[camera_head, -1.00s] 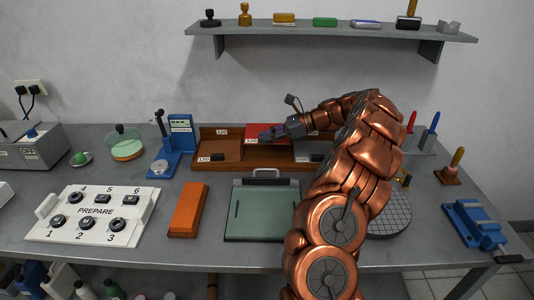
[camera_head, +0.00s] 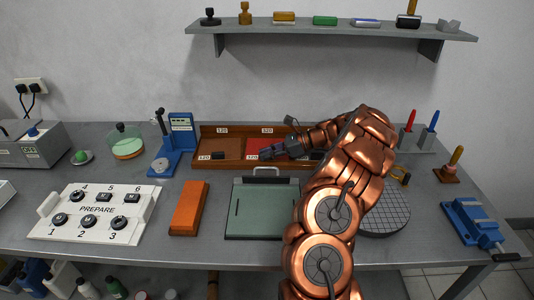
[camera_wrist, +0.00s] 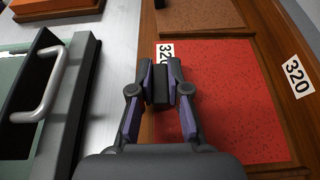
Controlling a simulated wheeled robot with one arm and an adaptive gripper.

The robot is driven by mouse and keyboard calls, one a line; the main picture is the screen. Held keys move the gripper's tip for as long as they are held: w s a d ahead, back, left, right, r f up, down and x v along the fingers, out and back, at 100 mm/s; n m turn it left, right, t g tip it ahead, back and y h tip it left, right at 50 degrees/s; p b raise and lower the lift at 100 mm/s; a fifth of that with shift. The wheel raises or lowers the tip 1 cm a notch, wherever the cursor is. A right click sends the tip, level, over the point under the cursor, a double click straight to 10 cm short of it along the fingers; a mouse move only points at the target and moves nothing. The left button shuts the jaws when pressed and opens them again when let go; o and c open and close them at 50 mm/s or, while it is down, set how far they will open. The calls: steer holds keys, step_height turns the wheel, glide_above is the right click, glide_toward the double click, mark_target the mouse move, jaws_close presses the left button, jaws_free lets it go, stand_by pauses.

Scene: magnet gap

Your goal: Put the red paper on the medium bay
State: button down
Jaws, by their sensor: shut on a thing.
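The red paper (camera_head: 256,145) is in the middle bay of the wooden rack (camera_head: 210,131). Its back wall carries a white 320 label (camera_head: 267,131). In the wrist view, the red paper (camera_wrist: 230,100) looks flat within the bay, with its own 320 label (camera_wrist: 165,52) at its front edge. My gripper (camera_head: 266,153) is over the paper's front edge. In the wrist view, my gripper (camera_wrist: 160,85) is shut on a small black tab at that edge. The fingers hide part of the paper, and I cannot tell whether its underside touches the bay floor.
The left bay holds a brown sheet (camera_head: 230,144) with a 120 label. My arm partly hides the right bay. A green plate with a handle (camera_head: 262,208) and an orange block (camera_head: 188,208) lie in front of the rack. A blue stand (camera_head: 181,135) is at its left.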

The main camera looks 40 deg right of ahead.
steer(key=c, duration=1.1)
jaws_free()
steer(key=shift+c, duration=0.2)
steer(key=b+v, duration=0.2)
steer(key=v, duration=1)
steer(key=shift+r, duration=0.1)
